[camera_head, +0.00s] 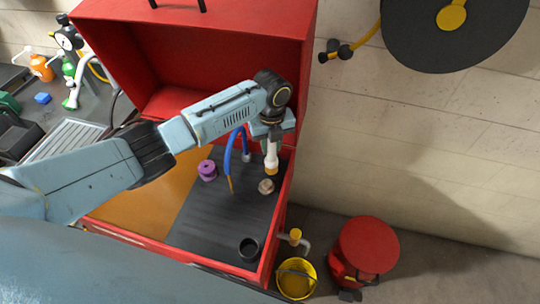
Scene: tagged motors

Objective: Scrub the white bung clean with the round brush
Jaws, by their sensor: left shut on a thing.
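My left gripper (270,132) points down over the dark mat at the right of the red cabinet. It is shut on a pale, upright cylinder that appears to be the round brush (271,158). Just below the brush, a small round tan-and-whitish piece (266,187) sits on the mat. It appears to be the white bung, with brownish colour on it. A small gap shows between the two in the picture. Fine detail of the bristles and bung is too small to tell. My right gripper is not in view.
A purple spool-like piece (207,170) and a blue hose (229,150) with a brass-coloured tip stand left of the brush. A dark cup (249,247) is at the mat's near edge. A yellow bucket (296,280) and red bin (367,245) stand on the floor at right.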

